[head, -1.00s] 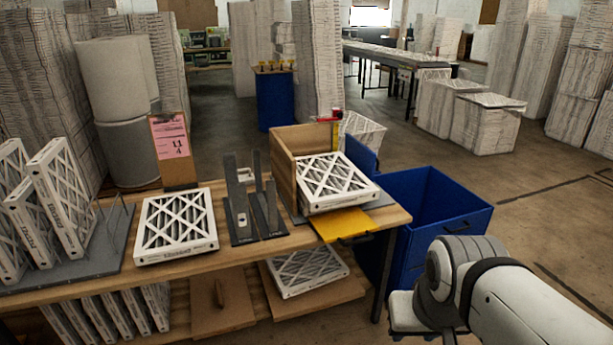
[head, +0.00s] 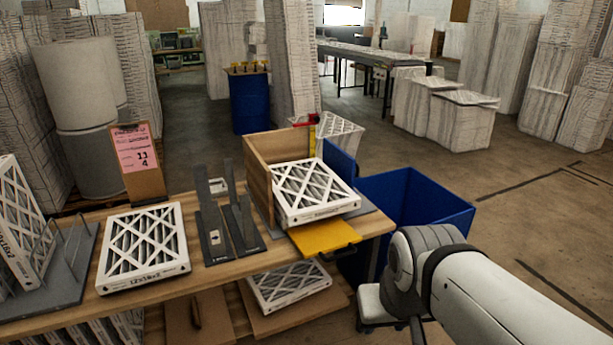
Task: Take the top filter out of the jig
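The jig is a wooden corner (head: 260,180) at the right end of the bench, with a blue side plate (head: 341,160) and a yellow plate (head: 325,236) at its front. A white-framed filter (head: 314,190) with a lattice face lies flat in it, on top. Whether others lie under it I cannot tell. My white arm comes in from the lower right, right of the bench and in front of the blue bin. The end of my arm is low beside the bench, apart from the filter; its fingers cannot be made out.
Another filter (head: 144,246) lies flat on the bench (head: 205,278), left of dark upright brackets (head: 228,222). Filters stand in a rack (head: 62,275) at the left. A blue bin (head: 420,205) stands right of the bench. A clipboard (head: 136,162) stands behind. Open floor lies at the right.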

